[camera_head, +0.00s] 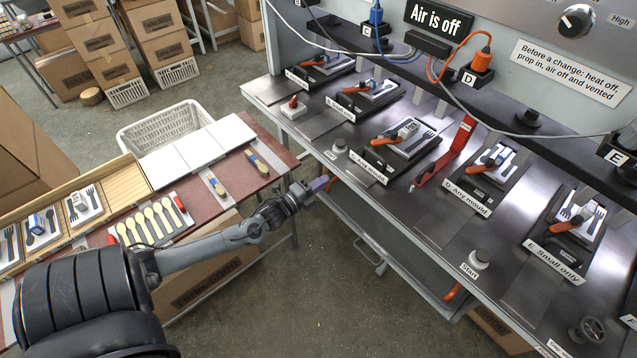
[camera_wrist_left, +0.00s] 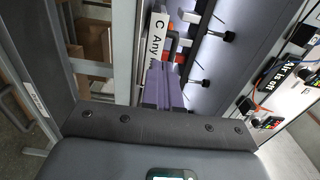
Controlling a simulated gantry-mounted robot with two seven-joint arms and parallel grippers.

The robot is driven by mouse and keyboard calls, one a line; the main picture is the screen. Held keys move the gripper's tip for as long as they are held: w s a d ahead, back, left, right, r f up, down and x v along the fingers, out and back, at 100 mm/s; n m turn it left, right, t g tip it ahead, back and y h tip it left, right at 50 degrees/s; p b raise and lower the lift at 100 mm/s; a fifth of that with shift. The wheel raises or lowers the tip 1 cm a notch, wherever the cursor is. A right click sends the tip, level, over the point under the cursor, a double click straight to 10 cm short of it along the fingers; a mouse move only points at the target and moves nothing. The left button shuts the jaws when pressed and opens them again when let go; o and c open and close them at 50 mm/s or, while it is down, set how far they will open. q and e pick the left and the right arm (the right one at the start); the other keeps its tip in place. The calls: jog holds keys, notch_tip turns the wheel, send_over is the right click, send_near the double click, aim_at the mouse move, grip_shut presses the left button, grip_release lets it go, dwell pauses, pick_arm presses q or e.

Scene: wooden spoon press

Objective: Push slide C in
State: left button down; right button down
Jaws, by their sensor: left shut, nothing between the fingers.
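Slide C (camera_head: 379,160) is in the middle of the press bench, with its white label "C Any mould" (camera_head: 368,167) at its front end. It carries a mould with a fork shape (camera_head: 421,138) and an orange-handled clamp (camera_head: 384,141). My left gripper (camera_head: 327,184) is shut and empty, just off the bench's front edge, in front of slide C and apart from the mould. In the left wrist view its purple fingers (camera_wrist_left: 165,88) point toward the "C Any" label (camera_wrist_left: 157,40); whether they touch anything is unclear. My right gripper is out of view.
A red prop bar (camera_head: 446,150) stands right of slide C, near slide D (camera_head: 467,198). A sign reads "Air is off" (camera_head: 438,17). A side table (camera_head: 275,148) with spoons and trays stands left, across a floor gap.

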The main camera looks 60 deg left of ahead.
pick_arm(q)
jog(key=g+h+b, duration=0.1)
jog(key=g+b, duration=0.1)
jog(key=g, duration=0.4)
send_near(364, 163)
jog(key=x, duration=0.1)
jog(key=b+x, duration=0.1)
jog(key=x, duration=0.1)
jog(key=f+b+x, duration=0.1)
jog(key=shift+f, duration=0.1)
jog(key=shift+w+a, duration=0.2)
jog(key=shift+w, duration=0.75)
